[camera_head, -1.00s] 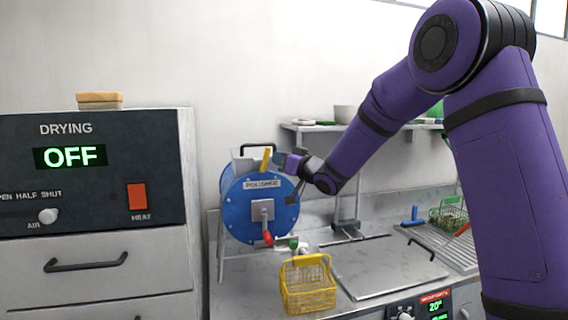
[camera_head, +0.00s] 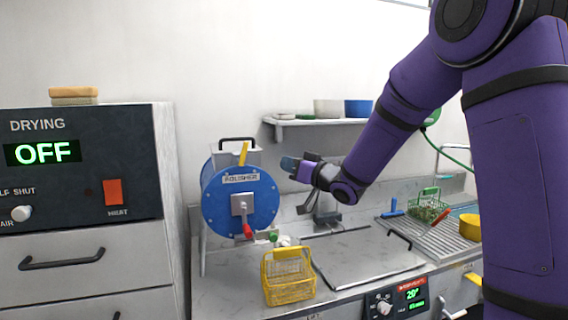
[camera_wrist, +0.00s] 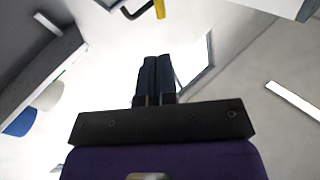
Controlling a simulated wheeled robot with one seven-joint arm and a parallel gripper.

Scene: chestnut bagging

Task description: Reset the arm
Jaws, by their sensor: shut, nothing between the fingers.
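My purple arm reaches in from the right in the head view. My gripper (camera_head: 290,164) is up beside the blue polisher drum (camera_head: 222,208), to its right, with a visible gap between them. In the wrist view, the two dark fingers of my gripper (camera_wrist: 156,60) lie side by side and are shut, with nothing between them. The wrist view looks up at the ceiling and shelf.
The drying unit (camera_head: 80,190) stands at the left. A yellow basket (camera_head: 289,279) sits on the counter before the polisher. A wall shelf (camera_head: 318,125) with bowls is behind my arm. A green basket (camera_head: 428,209) stands on the draining rack at the right.

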